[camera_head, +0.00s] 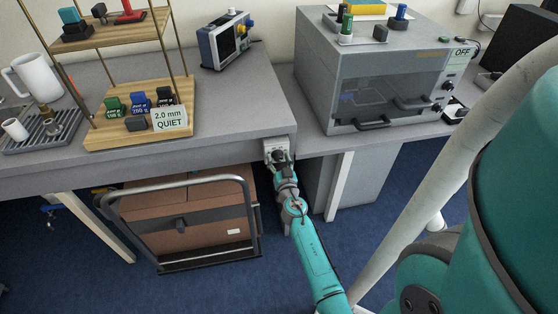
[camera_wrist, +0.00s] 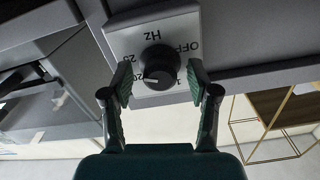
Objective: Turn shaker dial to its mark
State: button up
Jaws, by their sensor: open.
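The shaker dial is a round black knob (camera_wrist: 160,66) on a pale control plate (camera_wrist: 132,38) fixed to the grey table's edge. The plate also shows in the head view (camera_head: 271,144). In the wrist view its print is upside down: OFF, Hz, 25, 20 and a partly hidden number. A light pointer line on the knob points to the lower left, near the 20. My gripper (camera_wrist: 160,88) is open, with one teal-padded finger on each side of the knob. I cannot tell whether either finger touches it. In the head view my gripper (camera_head: 281,162) is at the table's front edge.
A wooden rack (camera_head: 147,80) with a "2.0 mm QUIET" card (camera_head: 170,119) and coloured blocks stands on the left table. A grey cabinet (camera_head: 390,62) with an OFF label is at the right. A cart of brown boxes (camera_head: 185,218) stands below, left of my arm.

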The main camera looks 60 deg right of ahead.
grip_shut()
